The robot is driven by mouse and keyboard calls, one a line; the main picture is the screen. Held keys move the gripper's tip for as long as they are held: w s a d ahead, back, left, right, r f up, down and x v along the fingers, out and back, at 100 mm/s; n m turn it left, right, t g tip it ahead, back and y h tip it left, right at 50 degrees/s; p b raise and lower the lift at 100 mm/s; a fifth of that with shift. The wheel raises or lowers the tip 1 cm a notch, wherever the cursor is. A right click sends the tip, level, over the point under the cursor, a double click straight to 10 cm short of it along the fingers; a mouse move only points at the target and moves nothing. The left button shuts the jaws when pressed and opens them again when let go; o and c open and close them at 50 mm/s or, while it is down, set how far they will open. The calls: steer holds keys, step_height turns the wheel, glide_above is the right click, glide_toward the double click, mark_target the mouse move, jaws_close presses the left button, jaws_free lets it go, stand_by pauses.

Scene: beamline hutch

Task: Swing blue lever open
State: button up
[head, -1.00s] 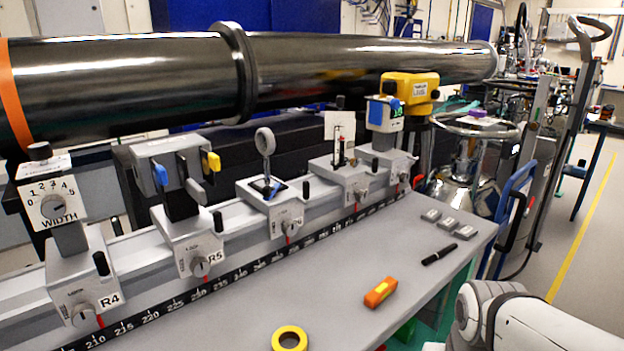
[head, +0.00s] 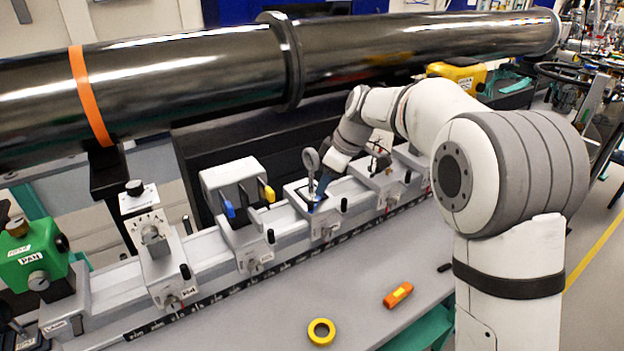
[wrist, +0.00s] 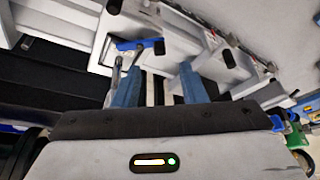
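A ringed post (head: 311,160) stands on the middle carriage, with blue showing at its black base, partly hidden by my gripper (head: 318,192). In the wrist view, a flat blue lever (wrist: 130,44) lies across a pale carriage, next to a black knob. My gripper (wrist: 163,68) is open, its two blue fingers apart with nothing held. The left fingertip is just below the blue lever; contact cannot be told.
Carriages stand along the rail (head: 285,226), with a green unit (head: 32,252) at far left. A large black tube (head: 200,75) runs behind and above.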

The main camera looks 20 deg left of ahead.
mark_target(310, 202)
steer(key=x, duration=0.5)
steer(key=p+x, duration=0.1)
steer(key=x, duration=0.2)
steer(key=shift+a+r, duration=0.15)
steer(key=shift+a, duration=0.25)
steer(key=shift+c, duration=0.5)
jaws_close()
